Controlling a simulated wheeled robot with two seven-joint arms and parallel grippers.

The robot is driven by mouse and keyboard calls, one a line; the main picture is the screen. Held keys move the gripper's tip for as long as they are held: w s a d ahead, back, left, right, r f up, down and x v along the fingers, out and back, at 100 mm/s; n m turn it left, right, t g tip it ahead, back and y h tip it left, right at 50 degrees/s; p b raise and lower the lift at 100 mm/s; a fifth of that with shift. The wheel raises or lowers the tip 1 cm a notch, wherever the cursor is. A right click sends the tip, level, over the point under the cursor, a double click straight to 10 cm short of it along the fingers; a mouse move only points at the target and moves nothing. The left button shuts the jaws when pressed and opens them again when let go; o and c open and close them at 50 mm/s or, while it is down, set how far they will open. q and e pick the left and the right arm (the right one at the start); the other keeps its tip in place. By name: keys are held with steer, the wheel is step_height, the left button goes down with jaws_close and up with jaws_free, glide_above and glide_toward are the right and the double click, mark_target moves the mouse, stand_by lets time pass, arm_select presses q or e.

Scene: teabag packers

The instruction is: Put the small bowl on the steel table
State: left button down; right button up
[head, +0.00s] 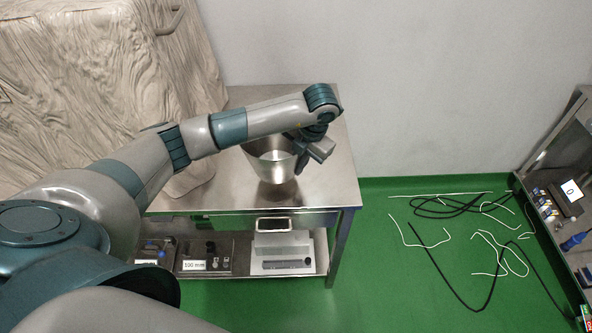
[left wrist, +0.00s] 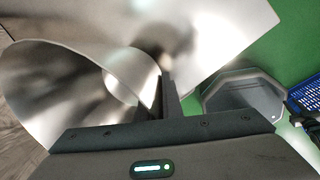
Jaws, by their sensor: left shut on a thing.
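The small bowl (head: 270,163) is a shiny steel vessel, over the steel table (head: 325,180) in the head view. In the left wrist view the bowl (left wrist: 70,95) fills the left side, tilted in that picture. My left gripper (head: 308,154) is shut on the bowl's right rim; its fingers also show in the left wrist view (left wrist: 168,95). In the head view the bowl looks upright. I cannot tell whether its base touches the table top. The table top also shows behind the bowl in the left wrist view (left wrist: 215,30). My right gripper is not in view.
The table top is otherwise clear. Its lower shelf holds boxes and a device (head: 284,262). A draped sheet (head: 90,85) stands at left. Cables (head: 470,240) lie on the green floor. A grey bin (left wrist: 240,95) and blue crate (left wrist: 308,95) show in the left wrist view.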

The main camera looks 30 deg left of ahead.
arm_select(q)
steer(key=shift+w+a+f, duration=0.2)
steer(key=shift+a+f, duration=0.05)
steer(key=shift+a, duration=0.1)
steer(key=shift+f, duration=0.15)
steer(key=p+x, duration=0.1)
steer(key=x, duration=0.1)
steer(key=shift+d+f+p, duration=0.25)
steer(key=shift+f+p, duration=0.1)
steer(key=shift+f, duration=0.55)
steer(key=shift+f, duration=0.2)
steer(key=c, duration=1.9)
jaws_free()
